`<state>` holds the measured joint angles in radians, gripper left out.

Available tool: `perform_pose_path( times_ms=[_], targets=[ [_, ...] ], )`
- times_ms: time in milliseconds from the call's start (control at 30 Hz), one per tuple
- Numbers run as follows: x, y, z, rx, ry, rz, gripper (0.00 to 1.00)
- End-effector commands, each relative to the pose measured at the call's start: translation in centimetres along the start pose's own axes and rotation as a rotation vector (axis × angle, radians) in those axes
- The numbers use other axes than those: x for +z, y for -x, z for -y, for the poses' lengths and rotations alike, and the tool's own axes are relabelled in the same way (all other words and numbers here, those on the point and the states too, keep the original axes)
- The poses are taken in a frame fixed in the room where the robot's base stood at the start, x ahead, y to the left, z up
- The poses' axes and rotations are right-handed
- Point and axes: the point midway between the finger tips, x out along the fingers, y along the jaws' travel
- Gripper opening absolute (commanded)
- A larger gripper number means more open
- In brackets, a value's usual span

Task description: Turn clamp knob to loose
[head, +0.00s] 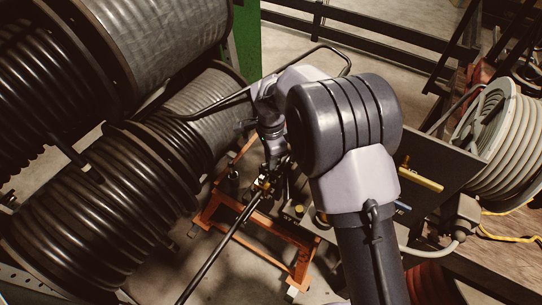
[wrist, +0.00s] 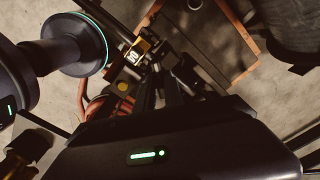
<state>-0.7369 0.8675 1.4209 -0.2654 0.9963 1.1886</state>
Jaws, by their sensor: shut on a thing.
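My gripper (head: 268,180) is low in the middle of the head view, at a small dark and yellow clamp (head: 263,184) on the orange frame. In the wrist view my gripper's dark fingers (wrist: 172,88) reach up from the wide black body and are closed on the clamp knob. The knob itself is mostly hidden between the fingers, so its turn position cannot be read. A yellow labelled part of the clamp (wrist: 137,52) shows just left of the fingers.
A long black hose (head: 218,252) runs from the clamp to the lower left. The orange frame (head: 211,212) stands on the concrete floor. Large black hose reels (head: 75,225) fill the left. A bench with a pale hose coil (head: 510,130) stands at right.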

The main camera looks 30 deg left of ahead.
Motion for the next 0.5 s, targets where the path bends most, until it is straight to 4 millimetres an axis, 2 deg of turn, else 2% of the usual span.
perform_pose_path(
  times_ms=[500],
  targets=[
    [0.0,0.19,-0.01,0.001,0.488,0.0,0.0]
  ],
)
